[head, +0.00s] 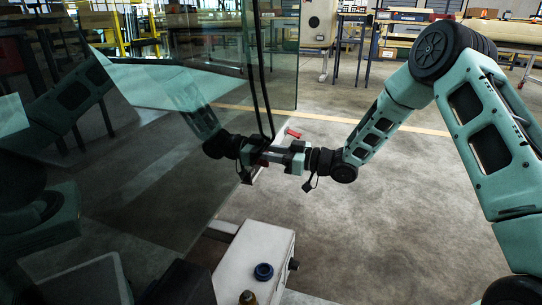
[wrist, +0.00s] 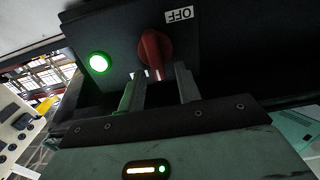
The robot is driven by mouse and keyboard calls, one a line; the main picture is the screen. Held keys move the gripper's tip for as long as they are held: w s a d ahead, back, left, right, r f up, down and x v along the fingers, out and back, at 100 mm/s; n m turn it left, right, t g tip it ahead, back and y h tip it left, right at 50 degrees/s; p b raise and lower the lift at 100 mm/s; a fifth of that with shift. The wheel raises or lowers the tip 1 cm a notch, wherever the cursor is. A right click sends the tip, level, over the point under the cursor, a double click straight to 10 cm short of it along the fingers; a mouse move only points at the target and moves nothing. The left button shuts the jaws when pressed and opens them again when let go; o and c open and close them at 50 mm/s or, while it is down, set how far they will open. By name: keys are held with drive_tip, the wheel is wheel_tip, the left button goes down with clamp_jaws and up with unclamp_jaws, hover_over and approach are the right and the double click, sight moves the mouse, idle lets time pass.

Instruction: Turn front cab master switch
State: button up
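The red rotary switch (wrist: 153,50) sits on a black panel in the wrist view, beside a white label reading OFF (wrist: 180,14) upside down. Its handle points down in the picture, towards my gripper. My gripper (wrist: 160,72) is open, with one finger on each side of the handle's lower end. I cannot tell whether either finger touches it. In the head view my gripper (head: 270,158) is at the glass, and the switch cannot be made out clearly there.
A lit green lamp (wrist: 99,63) is left of the switch. In the head view a dark glass pane (head: 175,150) fills the left and reflects my arm. A white control box (head: 255,255) with a blue knob stands below my gripper. Open floor lies to the right.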

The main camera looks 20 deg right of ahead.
clamp_jaws()
